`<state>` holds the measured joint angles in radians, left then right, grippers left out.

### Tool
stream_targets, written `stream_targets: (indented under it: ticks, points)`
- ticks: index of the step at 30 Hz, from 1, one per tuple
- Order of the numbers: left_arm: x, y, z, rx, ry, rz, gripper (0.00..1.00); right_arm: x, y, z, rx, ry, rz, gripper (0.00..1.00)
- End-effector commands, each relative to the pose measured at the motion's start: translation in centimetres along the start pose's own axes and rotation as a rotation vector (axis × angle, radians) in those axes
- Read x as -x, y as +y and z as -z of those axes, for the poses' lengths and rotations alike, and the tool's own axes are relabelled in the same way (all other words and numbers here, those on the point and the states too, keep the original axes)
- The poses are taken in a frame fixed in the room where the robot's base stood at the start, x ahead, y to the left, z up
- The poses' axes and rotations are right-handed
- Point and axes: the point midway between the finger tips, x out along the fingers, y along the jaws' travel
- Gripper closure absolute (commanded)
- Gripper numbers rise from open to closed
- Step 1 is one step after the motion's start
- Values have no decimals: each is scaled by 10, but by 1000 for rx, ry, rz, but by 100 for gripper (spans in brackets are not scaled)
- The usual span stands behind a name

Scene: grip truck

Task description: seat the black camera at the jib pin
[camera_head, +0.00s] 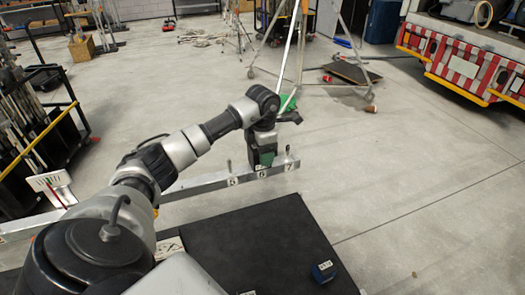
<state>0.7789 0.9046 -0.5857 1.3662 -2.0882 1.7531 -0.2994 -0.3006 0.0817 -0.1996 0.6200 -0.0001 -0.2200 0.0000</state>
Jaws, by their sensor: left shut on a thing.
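My left gripper (263,138) points down over the metal jib beam and is shut on the black camera (265,157), a small dark block with some green on its face. The beam (210,186) runs from lower left to centre right, with labels 5, 6 and 7. The camera is upright at the label 6 spot, between a thin pin (229,166) by label 5 and another pin (288,151) by label 7. Any pin beneath the camera is hidden. I cannot tell whether the camera touches the beam. My right gripper is out of view.
A black mat or platform (255,240) lies in front of the beam, with a dark blue block (323,271) on it. A cart with a yellow rail (45,135) stands at left. Tripod stands (300,50) and a red-and-white truck (465,65) are behind. The floor at right is clear.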

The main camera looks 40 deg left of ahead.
Motion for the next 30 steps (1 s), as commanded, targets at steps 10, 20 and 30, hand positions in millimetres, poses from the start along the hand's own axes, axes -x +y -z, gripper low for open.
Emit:
stream_targets:
  ticks: [10, 20, 30]
  points:
    - [1, 0, 0, 0, -1, -1, 11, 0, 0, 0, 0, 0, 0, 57]
    - [3, 0, 0, 0, -1, -1, 11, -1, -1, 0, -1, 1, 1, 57]
    - [61, 1, -1, 0, -6, -5, 11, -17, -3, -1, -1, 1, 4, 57]
